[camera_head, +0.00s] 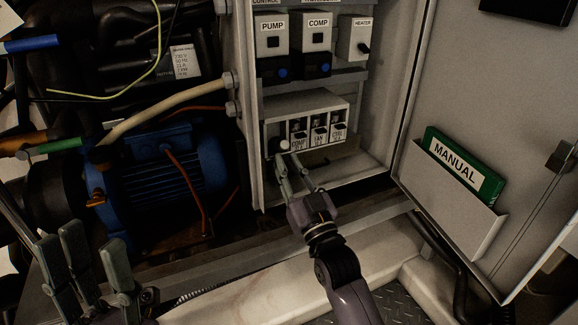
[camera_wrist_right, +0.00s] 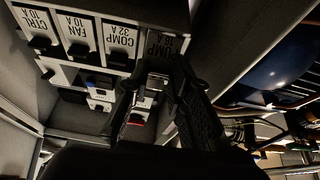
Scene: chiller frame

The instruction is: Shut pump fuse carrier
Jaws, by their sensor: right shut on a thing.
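The fuse block (camera_head: 318,104) is a pale box low in the open cabinet, with a row of labelled fuse carriers. The pump fuse carrier (camera_head: 280,146) is at its left end, mostly hidden by my right gripper (camera_head: 292,160); a pale part of it shows at the fingertips. My right gripper is shut on this carrier. In the right wrist view the pump label (camera_wrist_right: 163,45) is upside down and partly covered by the fingers, and how far the carrier is tilted cannot be told. My left gripper (camera_head: 95,262) is open and empty at the lower left, away from the cabinet.
Comp, fan and ctrl carriers (camera_head: 319,134) sit right of the pump one. Pump and comp switches (camera_head: 273,42) are above. A blue motor (camera_head: 165,180) and cables are left of the cabinet. The open door with a green manual (camera_head: 460,165) is at the right.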

